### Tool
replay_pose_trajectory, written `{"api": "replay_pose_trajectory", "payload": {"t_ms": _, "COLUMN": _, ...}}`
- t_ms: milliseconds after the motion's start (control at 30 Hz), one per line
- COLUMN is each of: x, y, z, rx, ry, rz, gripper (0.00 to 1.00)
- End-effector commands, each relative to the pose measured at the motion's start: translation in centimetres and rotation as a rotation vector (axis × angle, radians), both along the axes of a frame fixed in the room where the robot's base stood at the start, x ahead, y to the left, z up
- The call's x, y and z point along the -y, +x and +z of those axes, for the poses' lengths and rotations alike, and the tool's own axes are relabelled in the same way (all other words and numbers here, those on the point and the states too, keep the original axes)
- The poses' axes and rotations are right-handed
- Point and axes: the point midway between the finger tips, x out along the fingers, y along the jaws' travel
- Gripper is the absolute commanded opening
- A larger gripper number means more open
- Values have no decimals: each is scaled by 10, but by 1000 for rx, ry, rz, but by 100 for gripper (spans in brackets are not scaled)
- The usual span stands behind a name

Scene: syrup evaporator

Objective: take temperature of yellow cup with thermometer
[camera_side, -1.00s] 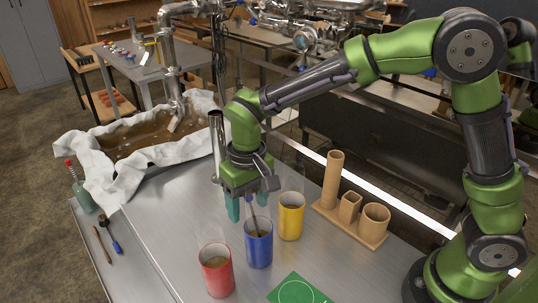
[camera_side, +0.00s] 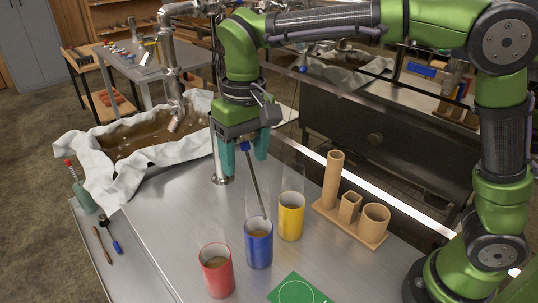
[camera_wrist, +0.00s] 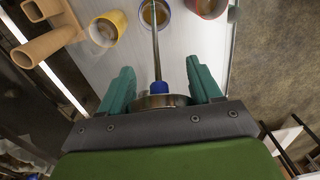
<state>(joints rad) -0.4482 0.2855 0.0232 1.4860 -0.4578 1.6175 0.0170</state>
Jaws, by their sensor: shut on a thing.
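My gripper (camera_side: 245,158), with teal fingers, is shut on the thermometer (camera_side: 254,182) above the cups. The thermometer has a thin metal probe, and its round head and blue collar (camera_wrist: 158,87) show between the fingers in the wrist view. The probe slants down to the rim of the blue cup (camera_side: 259,250); I cannot tell if its tip is just inside or just above. The yellow cup (camera_side: 291,222) stands upright right of and behind the blue cup, with brownish liquid inside. It also shows in the wrist view (camera_wrist: 96,34), left of the probe.
The red cup (camera_side: 218,279) stands front left of the blue cup. A wooden holder (camera_side: 328,212) with several tubes stands right of the yellow cup. A green mat (camera_side: 297,290) lies in front. A cloth-lined pan (camera_side: 105,150) of brown liquid is at the back left.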

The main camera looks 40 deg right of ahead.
Motion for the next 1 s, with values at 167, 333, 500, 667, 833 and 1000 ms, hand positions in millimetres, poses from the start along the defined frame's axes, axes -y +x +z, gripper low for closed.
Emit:
{"api": "replay_pose_trajectory", "payload": {"t_ms": 167, "x": 0, "y": 0, "z": 1, "rx": 1, "ry": 0, "rz": 0, "gripper": 40}}
{"api": "replay_pose_trajectory", "payload": {"t_ms": 333, "x": 0, "y": 0, "z": 1, "rx": 14, "ry": -1, "rz": 1, "gripper": 40}}
{"api": "replay_pose_trajectory", "payload": {"t_ms": 500, "x": 16, "y": -8, "z": 18, "rx": 112, "ry": -12, "rz": -16, "gripper": 40}}
{"api": "replay_pose_trajectory", "payload": {"t_ms": 667, "x": 63, "y": -21, "z": 27, "rx": 213, "ry": -38, "rz": -138, "gripper": 40}}
{"api": "replay_pose_trajectory", "payload": {"t_ms": 833, "x": 101, "y": -28, "z": 21, "rx": 313, "ry": -84, "rz": -287, "gripper": 41}}
{"api": "replay_pose_trajectory", "payload": {"t_ms": 1000, "x": 104, "y": -23, "z": 16, "rx": 379, "ry": -111, "rz": -340, "gripper": 41}}
